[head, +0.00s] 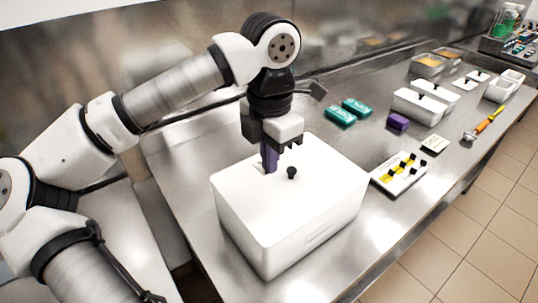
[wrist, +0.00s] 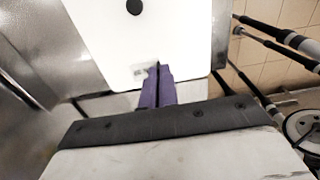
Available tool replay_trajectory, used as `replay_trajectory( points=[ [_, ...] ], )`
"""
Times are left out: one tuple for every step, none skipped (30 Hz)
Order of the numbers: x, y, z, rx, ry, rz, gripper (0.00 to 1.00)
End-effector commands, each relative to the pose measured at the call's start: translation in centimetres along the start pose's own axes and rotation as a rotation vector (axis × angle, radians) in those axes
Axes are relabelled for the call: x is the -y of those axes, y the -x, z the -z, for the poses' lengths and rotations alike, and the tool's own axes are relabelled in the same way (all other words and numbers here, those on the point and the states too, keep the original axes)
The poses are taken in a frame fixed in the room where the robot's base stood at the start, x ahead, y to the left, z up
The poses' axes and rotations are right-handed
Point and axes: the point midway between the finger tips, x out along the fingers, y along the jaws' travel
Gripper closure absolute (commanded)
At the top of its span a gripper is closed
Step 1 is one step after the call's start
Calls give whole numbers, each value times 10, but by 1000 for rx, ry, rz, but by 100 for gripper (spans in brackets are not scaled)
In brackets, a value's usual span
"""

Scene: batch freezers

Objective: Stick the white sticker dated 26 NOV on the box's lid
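The white box (head: 270,225) stands on the steel counter with its white lid (head: 320,175) on; a black knob (head: 291,173) sticks up from the lid. My gripper (head: 269,168) points down over the back left part of the lid, its purple fingertips at or very near the surface. In the wrist view the fingers (wrist: 157,72) are together, with only a thin dark line between them. A small pale patch, probably the sticker (wrist: 143,71), shows at the lid beside the fingertips. Its date cannot be read, and I cannot tell whether the fingers grip it.
A white board (head: 383,180) with yellow pieces and black knobs lies right of the box. Teal packs (head: 340,117), a purple block (head: 398,121), white containers (head: 420,106) and an orange-handled tool (head: 487,122) are farther back. The counter's front edge runs along the right.

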Motion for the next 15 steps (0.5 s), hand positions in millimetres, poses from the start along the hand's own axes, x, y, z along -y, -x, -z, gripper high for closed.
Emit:
replay_trajectory(
  points=[
    [0, 0, 0, 0, -5, 0, 100],
    [0, 0, 0, 0, -7, 0, 100],
    [0, 0, 0, 0, -9, 0, 100],
    [0, 0, 0, 0, -11, 0, 100],
    [1, -1, 0, 0, -11, 0, 100],
    [1, -2, 0, 0, -12, 0, 100],
    [0, -3, 0, 0, -12, 0, 100],
    [0, -4, 0, 0, -12, 0, 100],
    [0, -6, 0, 0, -12, 0, 100],
    [0, -8, 0, 0, -11, 0, 100],
    [0, -10, 0, 0, -11, 0, 100],
    [0, -12, 0, 0, -11, 0, 100],
    [0, -15, 0, 0, -11, 0, 100],
    [0, -17, 0, 0, -11, 0, 100],
    [1, -21, 0, 0, -11, 0, 100]
  ],
)
